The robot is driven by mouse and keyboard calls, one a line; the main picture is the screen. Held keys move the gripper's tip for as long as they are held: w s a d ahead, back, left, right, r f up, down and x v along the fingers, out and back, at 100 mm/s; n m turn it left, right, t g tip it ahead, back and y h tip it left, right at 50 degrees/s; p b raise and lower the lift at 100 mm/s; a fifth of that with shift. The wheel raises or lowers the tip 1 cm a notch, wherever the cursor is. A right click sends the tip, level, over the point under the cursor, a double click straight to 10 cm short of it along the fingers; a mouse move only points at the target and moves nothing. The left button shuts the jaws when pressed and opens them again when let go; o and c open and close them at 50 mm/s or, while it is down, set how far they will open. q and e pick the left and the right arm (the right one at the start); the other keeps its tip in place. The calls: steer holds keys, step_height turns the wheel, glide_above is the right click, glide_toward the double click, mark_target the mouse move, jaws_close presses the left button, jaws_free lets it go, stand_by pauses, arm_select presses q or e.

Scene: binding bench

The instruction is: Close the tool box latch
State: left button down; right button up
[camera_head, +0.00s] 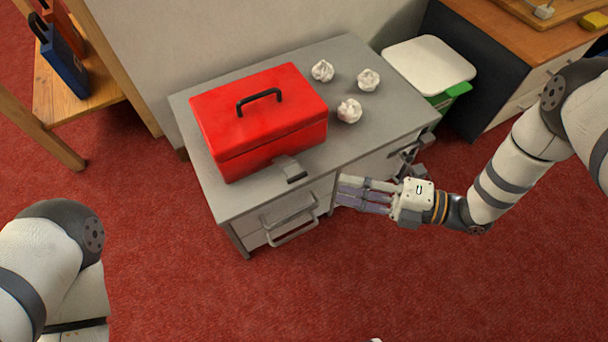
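The red tool box (262,118) stands on the grey cabinet top with its lid down and its black handle (258,99) on top.
Several crumpled paper balls (349,111) lie right of the box on the cabinet top (340,62). Drawer handles (291,228) stick out from the cabinet front. A white-lidded bin (428,64) stands behind at the right. Red carpet (260,300) in front is clear.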

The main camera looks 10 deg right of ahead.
mark_target(301, 178)
steer(key=b+x, duration=0.2)
steer(key=x, duration=0.8)
steer(key=shift+w+a+f, duration=0.15)
steer(key=shift+w+a, duration=0.05)
steer(key=shift+a, duration=0.1)
jaws_close()
